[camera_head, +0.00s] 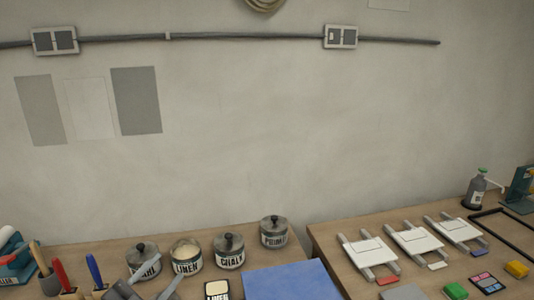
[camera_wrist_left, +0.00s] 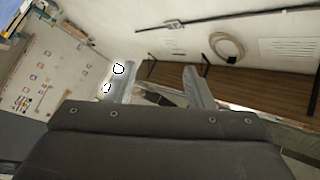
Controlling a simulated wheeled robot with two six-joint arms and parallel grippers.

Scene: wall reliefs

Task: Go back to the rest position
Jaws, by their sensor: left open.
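My left gripper (camera_head: 156,280) is at the bottom left of the head view, in front of the row of pots, with its fingers apart and nothing between them. The left wrist view also shows its two grey fingers (camera_wrist_left: 158,84) spread, with empty space between. Part of the left arm is cut off by the lower edge of the head view. My right gripper is in neither view.
Lidded pots, one labelled CHALK (camera_head: 229,252), and an open LINEN pot (camera_head: 187,258) stand behind the gripper. A blue mat (camera_head: 291,282) lies to the right. The right table holds white frames (camera_head: 414,242), colour blocks and a bottle (camera_head: 476,190).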

